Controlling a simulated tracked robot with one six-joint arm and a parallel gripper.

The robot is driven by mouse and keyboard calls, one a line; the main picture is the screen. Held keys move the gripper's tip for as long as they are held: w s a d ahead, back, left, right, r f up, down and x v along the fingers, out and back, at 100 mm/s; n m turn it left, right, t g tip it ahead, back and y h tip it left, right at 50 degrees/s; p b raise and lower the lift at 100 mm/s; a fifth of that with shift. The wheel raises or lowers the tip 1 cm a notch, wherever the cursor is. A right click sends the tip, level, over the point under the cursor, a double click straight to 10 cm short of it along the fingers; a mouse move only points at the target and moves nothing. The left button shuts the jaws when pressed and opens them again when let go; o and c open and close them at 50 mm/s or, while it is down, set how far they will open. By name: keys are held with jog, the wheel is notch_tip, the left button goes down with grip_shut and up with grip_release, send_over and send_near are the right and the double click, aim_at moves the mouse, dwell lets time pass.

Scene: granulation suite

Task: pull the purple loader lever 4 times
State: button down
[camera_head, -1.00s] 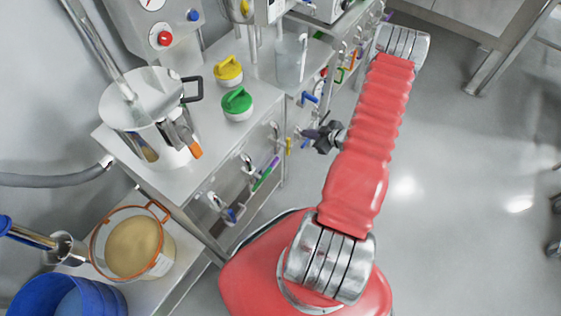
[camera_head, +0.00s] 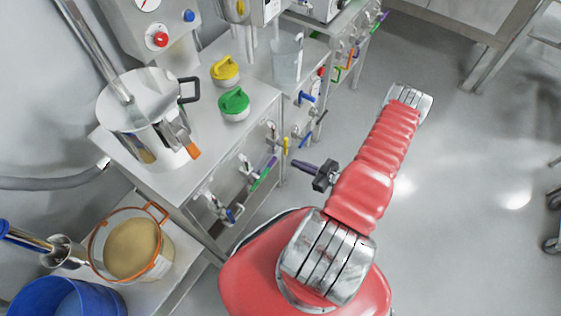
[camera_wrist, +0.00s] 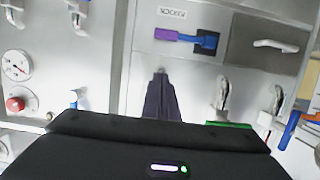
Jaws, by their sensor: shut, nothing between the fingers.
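In the wrist view, a lever with a purple grip (camera_wrist: 166,34) and a blue stem lies sideways on the grey panel, its stem ending at a dark slot on the right. A small label is above it. My gripper (camera_wrist: 161,75) is shut and empty, its dark fingers pointing at the panel below the lever, apart from it in the picture. In the head view my gripper (camera_head: 293,163) points left at the cabinet front, with a visible gap. A purple piece (camera_head: 271,163) shows there beside a green bar (camera_head: 260,180); I cannot tell whether it is the same lever.
Other handles crowd the panel, including a blue one (camera_head: 306,97) and a yellow one (camera_head: 285,146). A steel pot (camera_head: 140,105) and green-lidded jar (camera_head: 234,105) stand on the counter. Open grey floor (camera_head: 460,200) lies to the right.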

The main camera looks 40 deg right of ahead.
jog(key=shift+w, duration=0.15)
jog(key=x, duration=1)
jog(key=shift+a, duration=0.1)
notch_tip(320, 180, down, 3)
jog(key=shift+r, duration=0.1)
jog(key=shift+f, duration=0.6)
jog(key=shift+f, duration=0.1)
